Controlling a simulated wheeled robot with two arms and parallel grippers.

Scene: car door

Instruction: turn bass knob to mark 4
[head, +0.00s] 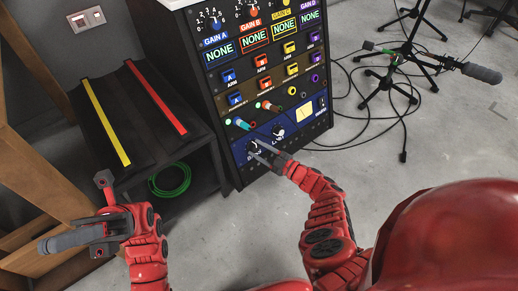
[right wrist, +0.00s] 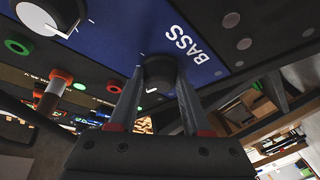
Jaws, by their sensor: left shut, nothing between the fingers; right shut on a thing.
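The bass knob (right wrist: 159,74) is a dark round knob on the blue strip of the amplifier panel, beside the white word BASS. In the head view, it sits low on the panel (head: 252,145), partly hidden by my right gripper (head: 259,149). My right gripper (right wrist: 156,85) is shut on the knob, one finger on each side of it in the right wrist view. The knob's pointer and the mark it faces cannot be read clearly. My left gripper (head: 62,241) is shut and empty at the lower left, away from the panel.
A second knob (head: 278,132) is close to the right of the bass knob. Plugs with cables (head: 243,124) stick out just above. A dark bench (head: 150,115) with yellow and red strips stands left. Microphone stands and cables (head: 395,85) are on the floor at right.

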